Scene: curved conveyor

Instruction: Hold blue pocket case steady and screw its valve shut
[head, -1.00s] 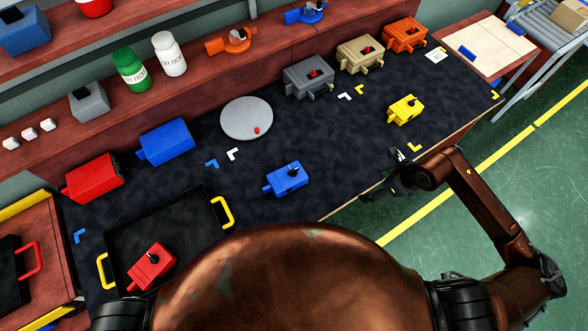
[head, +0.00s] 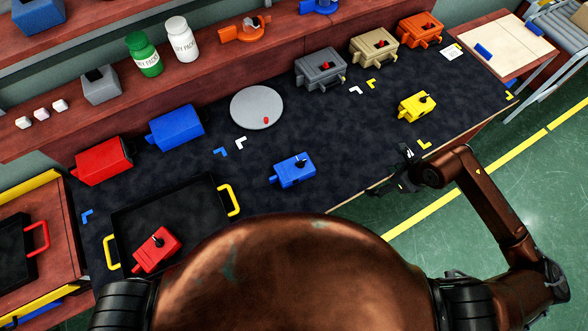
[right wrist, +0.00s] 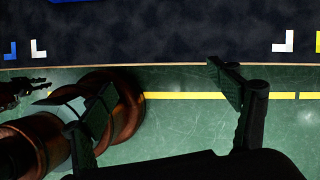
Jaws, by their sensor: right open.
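The small blue pocket case (head: 294,171) stands on the dark mat near the table's front edge, in the middle of the head view. A black valve (head: 301,163) sits on its top; its exact setting is too small to tell. My right gripper (head: 406,170) is open and empty, to the right of the case and apart from it, by the front edge. In the right wrist view its two fingers (right wrist: 165,90) are wide apart with nothing between them. My left gripper is out of the head view; a dark shape beside copper links in the right wrist view may be it.
A yellow case (head: 416,107) stands to the right, a grey disc (head: 257,107) behind. A larger blue block (head: 177,128) and a red block (head: 103,161) stand left. A black tray (head: 180,208) holds a red case (head: 157,250). The mat around the blue case is clear.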

